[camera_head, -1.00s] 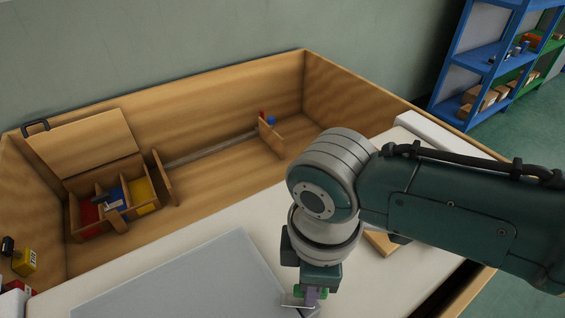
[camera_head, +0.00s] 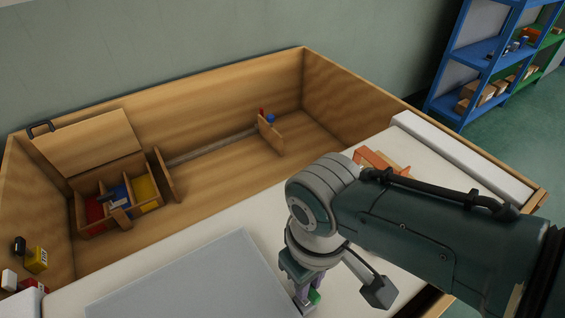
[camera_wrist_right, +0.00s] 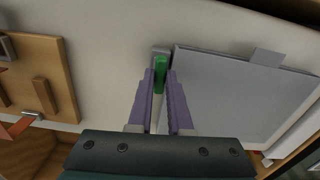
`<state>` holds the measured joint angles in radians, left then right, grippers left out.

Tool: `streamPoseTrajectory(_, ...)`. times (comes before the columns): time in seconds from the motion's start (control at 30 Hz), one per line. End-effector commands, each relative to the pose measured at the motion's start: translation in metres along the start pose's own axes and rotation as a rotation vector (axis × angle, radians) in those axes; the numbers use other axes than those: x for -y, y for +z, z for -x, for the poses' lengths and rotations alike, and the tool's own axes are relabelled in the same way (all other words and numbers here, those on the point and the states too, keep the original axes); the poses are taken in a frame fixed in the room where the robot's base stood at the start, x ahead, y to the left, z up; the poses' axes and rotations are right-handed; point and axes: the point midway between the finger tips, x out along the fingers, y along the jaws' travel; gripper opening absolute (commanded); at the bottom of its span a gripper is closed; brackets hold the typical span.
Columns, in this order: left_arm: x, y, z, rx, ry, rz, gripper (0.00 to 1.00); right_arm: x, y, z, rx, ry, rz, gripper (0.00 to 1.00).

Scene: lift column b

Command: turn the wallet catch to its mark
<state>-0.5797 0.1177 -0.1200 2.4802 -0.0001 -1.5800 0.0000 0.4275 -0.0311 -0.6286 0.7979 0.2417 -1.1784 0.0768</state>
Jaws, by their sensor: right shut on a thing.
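The wallet appears to be the large flat grey panel (camera_head: 190,278) lying on the white worktop; it also fills the right of the right wrist view (camera_wrist_right: 235,95). A small green piece (camera_wrist_right: 160,74), which looks like the catch, stands at the panel's edge. My right gripper (camera_wrist_right: 160,85) has its purple fingers closed around this green piece. In the head view the right gripper (camera_head: 306,298) is low at the panel's right edge, with a bit of green (camera_head: 314,297) beside it. No mark can be made out. My left gripper is not in view.
A wooden divided box (camera_head: 108,222) with red, blue and yellow compartments stands behind at the left. An orange and wooden piece (camera_head: 372,160) lies behind my right arm. A white bar (camera_head: 460,155) runs along the right. A yellow block (camera_head: 36,260) sits far left.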

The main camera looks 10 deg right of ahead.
Motion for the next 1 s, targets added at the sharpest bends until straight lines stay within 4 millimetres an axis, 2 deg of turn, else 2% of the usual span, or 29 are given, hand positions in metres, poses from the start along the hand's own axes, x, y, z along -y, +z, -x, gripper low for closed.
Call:
streamPoseTrajectory(0.27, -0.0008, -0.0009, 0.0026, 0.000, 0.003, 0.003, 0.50, 0.0008, -0.0005, 0.0006, -0.001, -0.002, -0.078, 0.00)
streamPoseTrajectory(0.73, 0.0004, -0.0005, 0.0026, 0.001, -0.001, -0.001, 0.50, 0.0005, -0.0006, 0.0004, -0.001, -0.001, -0.092, 0.00)
streamPoseTrajectory(0.77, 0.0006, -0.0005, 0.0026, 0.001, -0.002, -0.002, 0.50, 0.0005, -0.0006, 0.0004, -0.001, -0.001, -0.092, 0.18)
streamPoseTrajectory(1.0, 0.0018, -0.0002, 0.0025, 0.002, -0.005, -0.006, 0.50, 0.0002, -0.0005, 0.0003, -0.001, -0.001, -0.090, 0.46)
